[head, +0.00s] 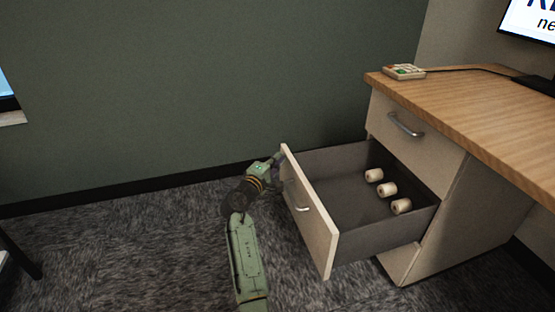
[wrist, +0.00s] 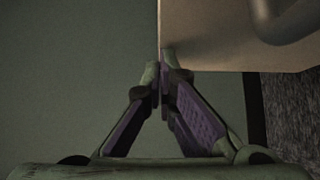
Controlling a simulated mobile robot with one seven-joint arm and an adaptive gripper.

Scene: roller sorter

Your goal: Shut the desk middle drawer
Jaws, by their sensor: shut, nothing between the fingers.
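The desk middle drawer (head: 312,222) is pulled far out of the wooden-topped desk (head: 470,120). Its front panel has a metal handle, and its grey inside shows three small pale rollers (head: 388,190). My gripper (head: 279,158) is at the far upper edge of the drawer front, on its outer side. In the wrist view my gripper (wrist: 160,72) is shut with empty fingertips at the corner of the pale drawer front (wrist: 210,40). The handle (wrist: 288,18) shows at the upper right there. I cannot tell whether the fingertips touch the panel.
The upper drawer (head: 410,130) is shut. A small device (head: 403,71) and a monitor (head: 532,22) stand on the desk top. A green wall (head: 210,90) runs behind my arm. Grey carpet (head: 130,250) lies open to the left of the drawer.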

